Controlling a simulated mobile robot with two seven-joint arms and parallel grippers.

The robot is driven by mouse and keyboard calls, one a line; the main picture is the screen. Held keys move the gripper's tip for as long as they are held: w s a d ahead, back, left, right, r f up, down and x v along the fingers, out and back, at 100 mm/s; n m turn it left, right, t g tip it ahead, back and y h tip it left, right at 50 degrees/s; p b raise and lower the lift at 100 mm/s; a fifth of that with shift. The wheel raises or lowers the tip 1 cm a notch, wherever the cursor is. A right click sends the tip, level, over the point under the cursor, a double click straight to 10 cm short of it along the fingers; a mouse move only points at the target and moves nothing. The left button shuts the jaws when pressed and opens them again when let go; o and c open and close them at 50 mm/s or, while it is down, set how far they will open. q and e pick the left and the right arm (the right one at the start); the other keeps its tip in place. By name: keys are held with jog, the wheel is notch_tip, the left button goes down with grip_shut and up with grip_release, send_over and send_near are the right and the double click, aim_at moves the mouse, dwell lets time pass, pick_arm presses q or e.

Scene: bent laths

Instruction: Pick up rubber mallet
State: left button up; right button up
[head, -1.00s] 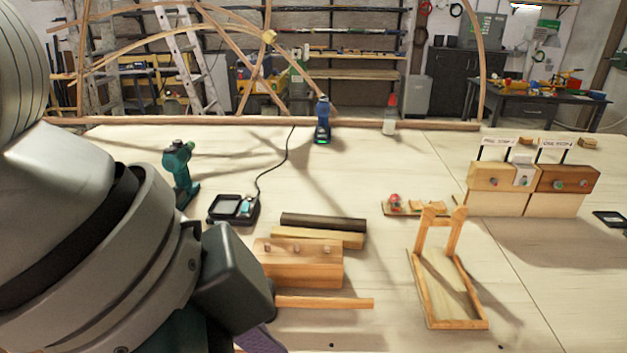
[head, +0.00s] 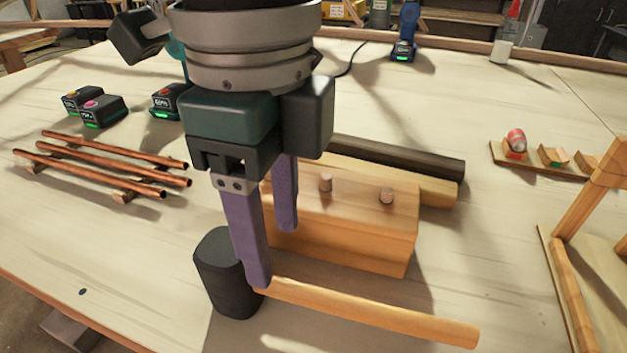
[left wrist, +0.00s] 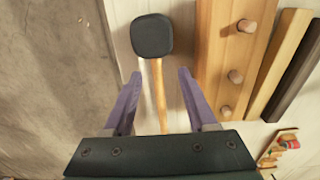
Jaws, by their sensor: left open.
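The rubber mallet lies on the bench, with a black head (head: 227,272) and a pale wooden handle (head: 370,311) that runs to the right. In the left wrist view its head (left wrist: 152,35) is at the top and its handle (left wrist: 157,95) runs down between my fingers. My left gripper (head: 269,255) is open above the mallet, near where the handle meets the head. Its two purple fingers (left wrist: 157,78) are on either side of the handle in the left wrist view, holding nothing. I cannot tell the exact height above the handle. My right gripper is not in view.
A wooden block with pegs (head: 345,225) stands close behind the handle. Behind it lie a pale bar (head: 437,190) and a dark bar (head: 400,158). Copper pipes (head: 110,165) lie to the left. A wooden frame (head: 568,290) stands at the right.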

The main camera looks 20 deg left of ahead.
aim_at(279, 280)
pick_arm(q)
jog(key=f, duration=0.6)
jog(key=shift+s+d+b, duration=0.15)
jog(key=shift+s+b, duration=0.2)
jog(key=shift+r, duration=0.1)
jog(key=shift+c, duration=0.4)
grip_shut()
